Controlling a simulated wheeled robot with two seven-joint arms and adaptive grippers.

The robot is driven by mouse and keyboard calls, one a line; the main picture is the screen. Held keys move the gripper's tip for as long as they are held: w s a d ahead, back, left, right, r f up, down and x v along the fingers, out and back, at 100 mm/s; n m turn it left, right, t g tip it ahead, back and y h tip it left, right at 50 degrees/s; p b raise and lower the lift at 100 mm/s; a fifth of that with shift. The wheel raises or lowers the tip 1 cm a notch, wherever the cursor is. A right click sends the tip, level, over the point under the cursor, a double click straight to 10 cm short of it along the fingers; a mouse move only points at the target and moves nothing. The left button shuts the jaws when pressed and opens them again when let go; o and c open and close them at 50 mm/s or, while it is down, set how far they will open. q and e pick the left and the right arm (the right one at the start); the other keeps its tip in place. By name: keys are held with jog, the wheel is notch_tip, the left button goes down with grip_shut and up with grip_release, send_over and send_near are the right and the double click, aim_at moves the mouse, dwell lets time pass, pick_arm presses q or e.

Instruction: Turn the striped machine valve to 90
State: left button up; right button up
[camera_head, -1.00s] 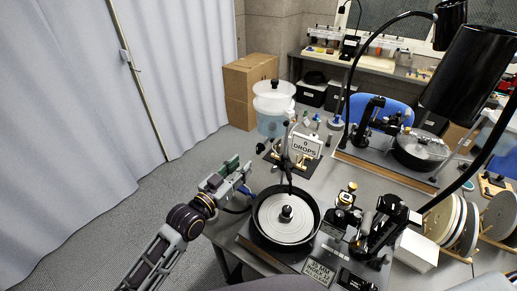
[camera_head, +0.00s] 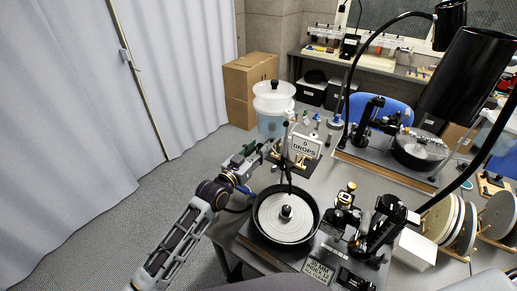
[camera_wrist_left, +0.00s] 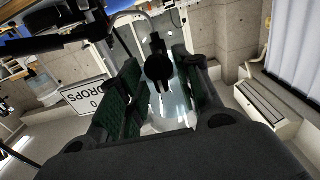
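My left gripper (camera_head: 266,148) reaches in from the left, beside the white sign reading "0 DROPS" (camera_head: 305,146). In the left wrist view its two green-padded fingers (camera_wrist_left: 158,95) stand apart. A dark round knob-like part (camera_wrist_left: 158,67) on a curved metal tube shows between them, and I cannot tell whether they touch it. I cannot make out stripes or angle marks on it, so I cannot tell if it is the striped valve. The sign also shows in the left wrist view (camera_wrist_left: 88,97). My right gripper is not in view.
A black pan (camera_head: 259,233) holding a grey lap (camera_head: 270,213) stands just in front of the sign. A white-lidded water tank (camera_head: 273,104) stands behind the gripper. A second machine (camera_head: 419,150) and black lamps (camera_head: 470,85) fill the right. Floor at left is clear.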

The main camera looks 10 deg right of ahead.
pick_arm(q)
jog(key=shift+w+d, duration=0.35)
jog(key=shift+d, duration=0.05)
jog(key=shift+w+d, duration=0.1)
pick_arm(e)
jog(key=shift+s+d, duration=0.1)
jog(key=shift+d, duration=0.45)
pick_arm(q)
jog(key=c, duration=0.7)
grip_shut()
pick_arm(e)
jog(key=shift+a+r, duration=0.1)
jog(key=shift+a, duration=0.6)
